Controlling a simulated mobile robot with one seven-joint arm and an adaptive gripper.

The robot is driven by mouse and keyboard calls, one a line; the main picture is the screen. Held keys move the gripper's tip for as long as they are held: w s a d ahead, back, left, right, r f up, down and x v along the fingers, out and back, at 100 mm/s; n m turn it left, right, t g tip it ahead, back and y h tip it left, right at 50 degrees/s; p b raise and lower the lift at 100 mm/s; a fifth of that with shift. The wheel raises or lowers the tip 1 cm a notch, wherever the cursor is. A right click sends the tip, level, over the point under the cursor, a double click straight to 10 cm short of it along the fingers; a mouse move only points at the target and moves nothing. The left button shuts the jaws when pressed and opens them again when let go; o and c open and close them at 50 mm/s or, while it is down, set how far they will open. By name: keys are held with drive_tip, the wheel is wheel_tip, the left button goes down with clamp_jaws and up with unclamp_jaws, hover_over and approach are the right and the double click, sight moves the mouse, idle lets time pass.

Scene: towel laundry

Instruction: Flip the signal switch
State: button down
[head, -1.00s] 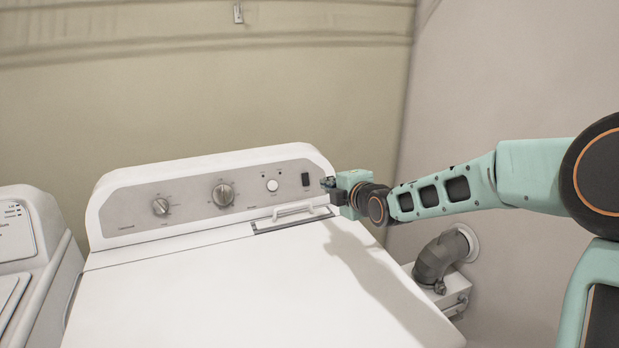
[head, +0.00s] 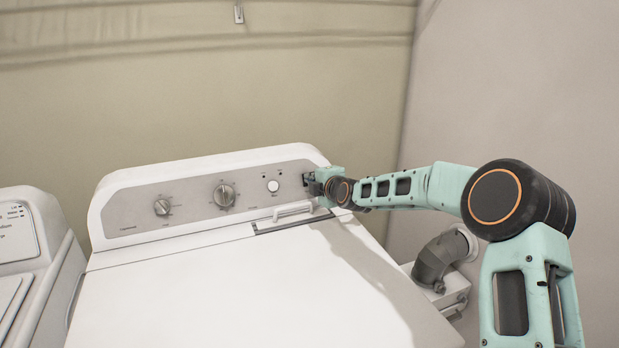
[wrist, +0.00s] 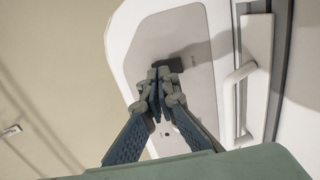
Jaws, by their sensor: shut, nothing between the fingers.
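The signal switch (wrist: 173,64) is a small dark rectangle on the right end of the dryer's grey control panel (head: 150,198). In the wrist view it lies just past my fingertips, partly hidden and in shadow. My gripper (head: 309,181) is in front of that end of the panel and covers the switch in the head view. In the wrist view my gripper (wrist: 158,77) is shut, its fingertips together, with nothing held. The tips are very close to the switch; I cannot tell whether they touch it.
The panel also bears two knobs (head: 224,196) and a round button (head: 273,186). A white handle (head: 292,211) stands out just below the panel. A second machine (head: 25,240) is at the left. A grey vent pipe (head: 438,258) is at the right.

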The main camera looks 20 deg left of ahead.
drive_tip(key=shift+w+a+f, duration=0.2)
drive_tip(key=shift+w+a, duration=0.2)
drive_tip(key=shift+w, duration=0.05)
drive_tip(key=shift+w+a+f+b, duration=0.15)
drive_tip(key=shift+w+f+b, duration=0.05)
drive_tip(key=shift+b, duration=0.6)
drive_tip(key=shift+w+r, duration=0.1)
drive_tip(key=shift+r, duration=0.25)
drive_tip(key=shift+r, duration=0.7)
